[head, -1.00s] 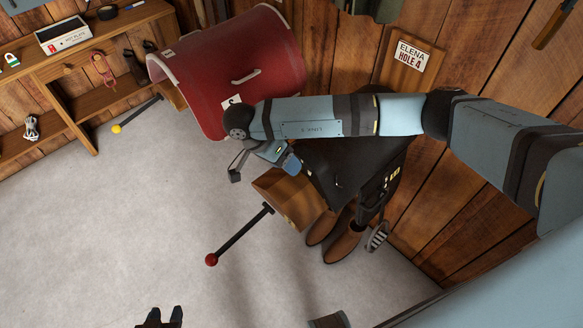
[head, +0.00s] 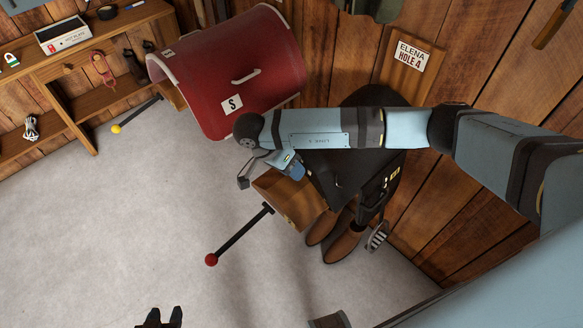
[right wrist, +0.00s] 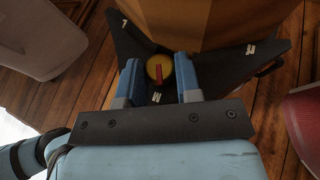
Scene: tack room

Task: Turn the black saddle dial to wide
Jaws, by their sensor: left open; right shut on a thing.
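The black saddle (head: 372,168) hangs on a wooden rack against the plank wall in the head view, partly covered by my right arm. In the right wrist view its front (right wrist: 215,65) carries a round yellow dial (right wrist: 152,64) with a red bar that stands roughly upright. My right gripper (right wrist: 158,75) is shut on the dial, one blue finger on each side. My left gripper (head: 160,318) is open and empty at the bottom edge of the head view.
A red saddle (head: 270,55) with an S card stands to the left. A red-knobbed bar (head: 240,234) sticks out below the black saddle. Brown boots (head: 341,245) stand beneath. A wooden shelf (head: 108,88) is at upper left. The grey floor is clear.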

